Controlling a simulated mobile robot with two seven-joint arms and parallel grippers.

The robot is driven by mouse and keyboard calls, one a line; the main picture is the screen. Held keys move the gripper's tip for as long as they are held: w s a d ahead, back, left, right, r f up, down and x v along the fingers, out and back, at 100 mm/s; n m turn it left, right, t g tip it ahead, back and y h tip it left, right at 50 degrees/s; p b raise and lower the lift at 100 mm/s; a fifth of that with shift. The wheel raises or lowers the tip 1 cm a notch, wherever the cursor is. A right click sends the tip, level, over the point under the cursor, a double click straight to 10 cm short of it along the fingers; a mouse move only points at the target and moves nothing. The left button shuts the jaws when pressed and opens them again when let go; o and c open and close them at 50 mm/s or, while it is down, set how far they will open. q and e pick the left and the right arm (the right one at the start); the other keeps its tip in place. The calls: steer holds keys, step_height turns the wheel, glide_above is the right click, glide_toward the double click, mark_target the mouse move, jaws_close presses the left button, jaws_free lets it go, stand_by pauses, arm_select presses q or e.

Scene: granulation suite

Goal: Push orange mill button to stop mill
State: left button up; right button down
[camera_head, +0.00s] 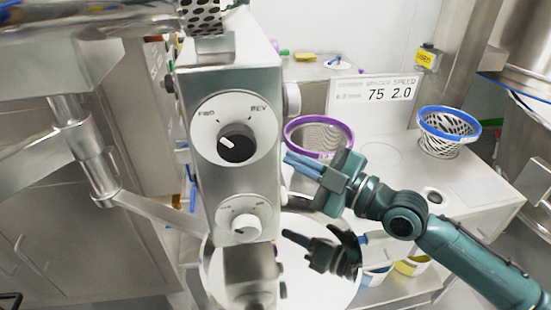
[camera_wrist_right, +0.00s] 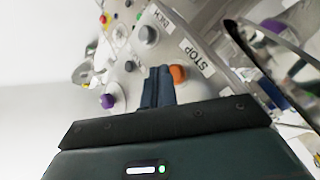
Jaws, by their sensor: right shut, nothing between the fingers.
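The orange button (camera_wrist_right: 179,73) shows in the right wrist view on a grey panel, beside a white STOP label (camera_wrist_right: 195,56). My right gripper (camera_wrist_right: 158,72) is shut and empty, its blue fingertips just left of the orange button in that picture; whether they touch it I cannot tell. In the head view my right gripper (camera_head: 288,160) reaches in from the right, its tips by the right side of the steel mill housing (camera_head: 230,75). The orange button is hidden in that view. My left gripper is not in view.
The housing front has a FWD/REV knob (camera_head: 237,143) and a smaller dial (camera_head: 244,224). A purple-rimmed basket (camera_head: 318,123) and a blue-rimmed basket (camera_head: 448,125) stand nearby. The wrist view also shows a grey button (camera_wrist_right: 148,35) and a purple button (camera_wrist_right: 107,101).

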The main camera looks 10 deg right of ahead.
steer(key=shift+a, duration=0.35)
steer(key=shift+a+p, duration=0.5)
steer(key=shift+p, duration=0.1)
stand_by(0.5)
stand_by(0.3)
steer(key=shift+d+b, duration=0.9)
